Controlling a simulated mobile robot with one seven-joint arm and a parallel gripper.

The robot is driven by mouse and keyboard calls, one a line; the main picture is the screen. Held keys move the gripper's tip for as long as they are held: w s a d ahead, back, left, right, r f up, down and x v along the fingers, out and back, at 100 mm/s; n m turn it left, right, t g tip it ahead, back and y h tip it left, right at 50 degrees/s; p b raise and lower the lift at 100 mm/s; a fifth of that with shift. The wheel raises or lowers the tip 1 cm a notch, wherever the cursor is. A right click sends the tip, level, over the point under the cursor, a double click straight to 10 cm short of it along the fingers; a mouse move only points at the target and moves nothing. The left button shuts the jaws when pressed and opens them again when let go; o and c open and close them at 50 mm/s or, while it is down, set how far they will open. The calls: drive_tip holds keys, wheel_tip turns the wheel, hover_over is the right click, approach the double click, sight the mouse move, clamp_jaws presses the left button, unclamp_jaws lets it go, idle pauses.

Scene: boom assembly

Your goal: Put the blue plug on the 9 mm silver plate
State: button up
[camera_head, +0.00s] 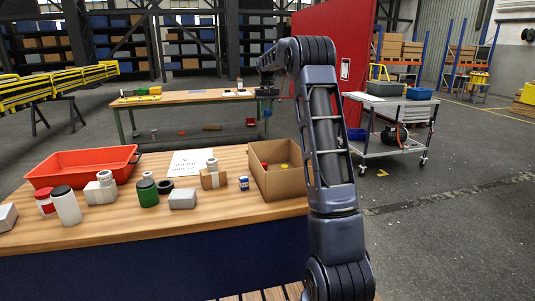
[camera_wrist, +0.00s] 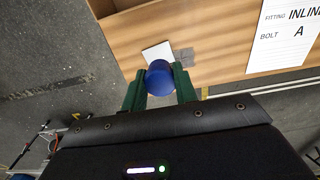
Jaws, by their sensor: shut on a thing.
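My gripper (camera_wrist: 160,88) is shut on the blue plug (camera_wrist: 160,76), which shows as a round blue top between the two green fingers in the wrist view. A pale, square plate (camera_wrist: 153,52) lies on the wooden table just beyond the plug, partly hidden by it. A greyer patch (camera_wrist: 184,56) beside it may be another plate or a shadow. I cannot read any thickness on the plate.
The far workbench (camera_head: 185,99) has green legs. In the wrist view, a printed sheet (camera_wrist: 285,38) reading "FITTING INLINE" and "BOLT A" lies to the right on the wood. The near table (camera_head: 130,220) holds a red tray (camera_head: 85,160), a cardboard box (camera_head: 280,183) and several jars.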

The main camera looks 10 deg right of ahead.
drive_tip(key=w+d+f, duration=0.2)
drive_tip(key=w, duration=0.5)
wheel_tip(320, 180, down, 19)
drive_tip(key=shift+f, duration=0.2)
drive_tip(key=shift+f, duration=0.15)
idle(0.4)
drive_tip(key=o, duration=0.9)
drive_tip(key=shift+o, duration=0.2)
